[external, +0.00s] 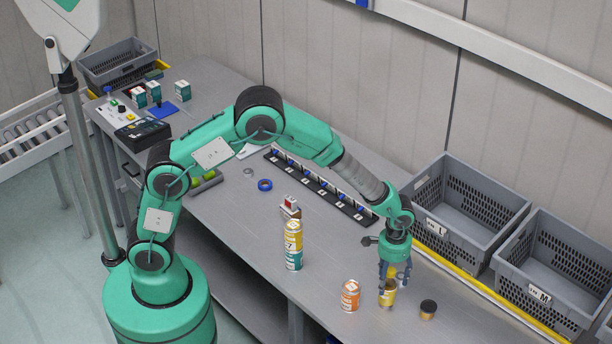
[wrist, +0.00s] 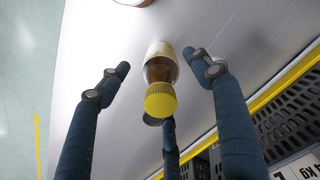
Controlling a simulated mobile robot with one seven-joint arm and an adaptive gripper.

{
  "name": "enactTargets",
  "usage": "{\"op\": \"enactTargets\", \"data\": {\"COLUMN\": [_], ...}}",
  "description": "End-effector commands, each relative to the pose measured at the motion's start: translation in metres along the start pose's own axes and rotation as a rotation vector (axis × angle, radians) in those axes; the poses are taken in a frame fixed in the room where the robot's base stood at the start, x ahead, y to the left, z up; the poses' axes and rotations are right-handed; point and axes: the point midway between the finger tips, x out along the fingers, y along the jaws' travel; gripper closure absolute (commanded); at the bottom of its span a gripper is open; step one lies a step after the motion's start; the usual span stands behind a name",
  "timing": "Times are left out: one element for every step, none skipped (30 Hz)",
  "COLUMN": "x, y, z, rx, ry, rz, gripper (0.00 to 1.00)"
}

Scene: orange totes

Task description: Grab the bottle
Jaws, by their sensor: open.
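A small bottle (wrist: 161,72) with a yellow cap and a brownish body shows in the middle of the wrist view. It sits between the spread fingers of my gripper (wrist: 157,64), with visible gaps to the left and right fingers. The third finger is below the cap in the picture; I cannot tell whether it touches. In the external view, my gripper (external: 394,284) points down at the near right of the table, its fingers around a yellow item (external: 388,297) that appears to be the bottle, partly hidden by them.
An orange can (external: 350,296) stands close left of my gripper, and a short dark jar (external: 428,310) close right. Grey crates (external: 470,205) line the right edge behind a yellow strip.

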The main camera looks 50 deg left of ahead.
Motion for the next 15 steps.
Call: {"op": "enactTargets", "data": {"x": [0.007,0.01,0.015,0.019,0.022,0.027,0.031,0.034,0.037,0.039,0.04,0.042,0.043,0.043,0.043], "y": [-0.001,-0.001,-0.001,-0.001,-0.002,-0.002,-0.002,-0.002,-0.002,-0.002,-0.002,-0.002,-0.002,-0.002,-0.002], "z": [0.001,0.0,0.0,0.0,0.0,0.0,0.0,0.0,0.0,0.0,0.0,0.0,0.0,0.0,0.0], "rx": [0.0,0.0,0.0,0.0,0.0,0.0,0.0,0.0,0.0,0.0,0.0,0.0,0.0,0.0,0.0], "ry": [-0.002,-0.002,-0.001,-0.001,-0.002,-0.003,-0.002,-0.002,-0.001,0.0,0.0,0.0,0.0,0.001,0.001], "rz": [-0.001,-0.001,0.0,0.0,-0.001,-0.001,-0.001,-0.001,0.0,0.0,0.0,0.0,0.0,0.0,0.0], "gripper": [0.35,0.35,0.35,0.35,0.35,0.35,0.35,0.35,0.35,0.35,0.35,0.35,0.35,0.35,0.35]}}
